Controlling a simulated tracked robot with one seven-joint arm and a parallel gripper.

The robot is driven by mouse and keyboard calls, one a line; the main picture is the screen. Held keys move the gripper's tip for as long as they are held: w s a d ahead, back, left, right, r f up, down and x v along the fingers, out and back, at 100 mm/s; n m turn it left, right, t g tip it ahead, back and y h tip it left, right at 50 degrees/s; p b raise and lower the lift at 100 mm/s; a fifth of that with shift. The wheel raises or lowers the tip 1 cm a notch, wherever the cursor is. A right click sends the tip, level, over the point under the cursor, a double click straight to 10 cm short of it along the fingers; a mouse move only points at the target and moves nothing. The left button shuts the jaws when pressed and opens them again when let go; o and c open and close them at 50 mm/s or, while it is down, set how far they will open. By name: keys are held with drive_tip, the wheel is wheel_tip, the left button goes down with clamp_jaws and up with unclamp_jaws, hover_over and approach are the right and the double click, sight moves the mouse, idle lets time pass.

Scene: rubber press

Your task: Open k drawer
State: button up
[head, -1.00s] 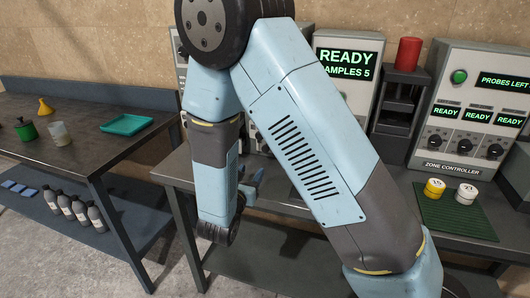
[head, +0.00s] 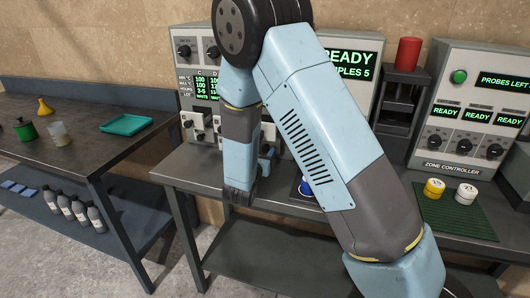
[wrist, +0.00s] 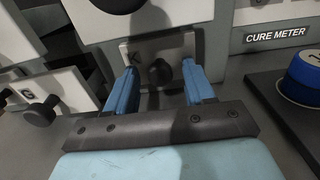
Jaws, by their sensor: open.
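The k drawer (wrist: 178,50) is a small pale front with a faint letter at its left and a dark round knob (wrist: 160,72). It is in the upper middle of the wrist view, partly in shadow. My gripper (wrist: 159,76) is open, with one blue finger on each side of the knob. I cannot tell whether either finger touches it. In the head view my gripper (head: 268,158) is in front of the machine at the bench, partly hidden by my wrist.
A drawer marked G (wrist: 25,93) with a dark knob stands at the left. A blue-lidded jar (wrist: 306,76) on a dark plate is at the right, below the cure meter label (wrist: 275,37). A red cylinder (head: 408,53) tops a dark press on the bench.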

clamp_jaws()
idle(0.6)
